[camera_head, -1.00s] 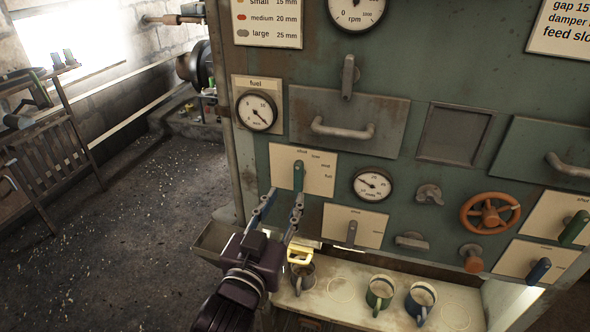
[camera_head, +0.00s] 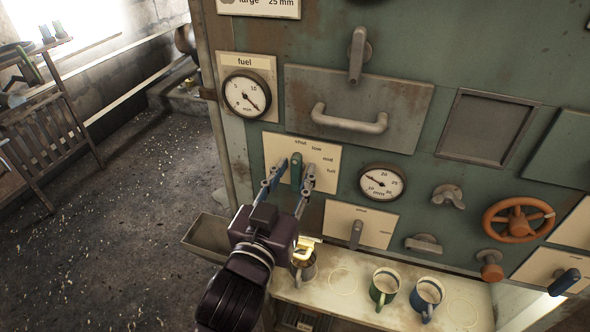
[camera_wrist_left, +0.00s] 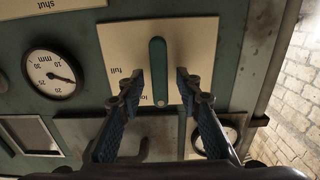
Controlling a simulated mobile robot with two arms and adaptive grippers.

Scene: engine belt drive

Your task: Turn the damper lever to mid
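A green lever (camera_head: 296,171) stands upright on a cream plate (camera_head: 272,148) marked shut, low, mid and full. It points up toward shut. No damper name is readable on this plate. In the left wrist view the lever (camera_wrist_left: 158,65) lies between the two fingertips, with a gap on each side, on the plate (camera_wrist_left: 200,45). My left gripper (camera_head: 294,178) is open, its fingers on either side of the lever; no contact is clear. It also shows in the left wrist view (camera_wrist_left: 158,85). My right gripper is not in view.
A fuel gauge (camera_head: 246,93) and drawer handle (camera_head: 349,119) sit above the lever. A mm gauge (camera_head: 382,183) is to its right, and another lever (camera_head: 356,234) lower right. Mugs (camera_head: 384,287) stand on the shelf (camera_head: 345,307) below. An orange handwheel (camera_head: 518,220) is farther right.

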